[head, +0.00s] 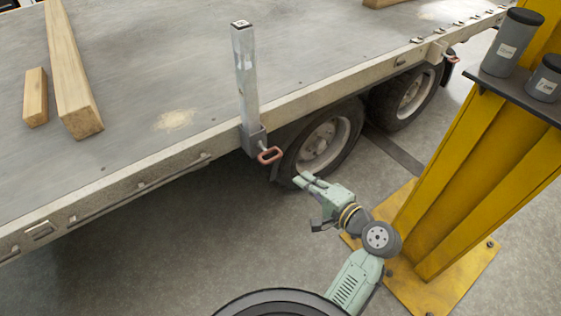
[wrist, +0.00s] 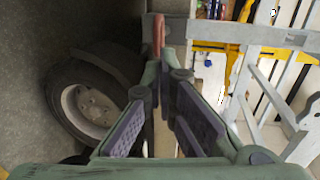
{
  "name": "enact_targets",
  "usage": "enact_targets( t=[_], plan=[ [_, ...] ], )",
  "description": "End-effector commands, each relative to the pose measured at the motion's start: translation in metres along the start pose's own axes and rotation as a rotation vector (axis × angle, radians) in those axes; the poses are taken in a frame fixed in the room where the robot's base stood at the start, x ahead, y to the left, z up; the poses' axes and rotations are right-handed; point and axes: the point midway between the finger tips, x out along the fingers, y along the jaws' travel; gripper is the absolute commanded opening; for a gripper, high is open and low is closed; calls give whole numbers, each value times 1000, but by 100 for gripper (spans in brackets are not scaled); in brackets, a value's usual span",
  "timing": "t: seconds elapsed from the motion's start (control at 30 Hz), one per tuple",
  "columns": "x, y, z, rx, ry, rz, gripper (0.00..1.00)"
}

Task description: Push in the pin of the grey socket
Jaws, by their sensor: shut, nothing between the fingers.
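The grey socket (head: 254,141) is on the side edge of the trailer bed, with an upright grey post (head: 245,80) standing in it. The red loop handle of its pin (head: 270,155) sticks out from the socket's outer side. My gripper (head: 300,178) is below and to the right of the handle in the head view, pointing up toward it. In the wrist view the fingertips (wrist: 164,62) are together and empty, and the red handle (wrist: 158,34) shows just beyond them. I cannot tell whether they touch it. The pin's shaft is hidden.
Trailer wheels (head: 323,142) stand under the bed behind my gripper. A second socket (head: 438,51) with a red handle is farther along the edge. A yellow column (head: 450,170) with a dark shelf and canisters stands at right. Wooden beams (head: 72,75) lie on the bed.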

Motion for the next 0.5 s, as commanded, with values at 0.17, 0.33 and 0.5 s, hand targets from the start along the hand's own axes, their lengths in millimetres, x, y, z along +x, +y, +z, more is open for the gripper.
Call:
enact_targets(
  t=[0.17,0.33,0.5],
  plan=[
    [40,-2,1,2,-4,1,0],
    [74,-2,1,0,-3,1,0],
    [98,-2,0,1,-1,1,0]
  ],
)
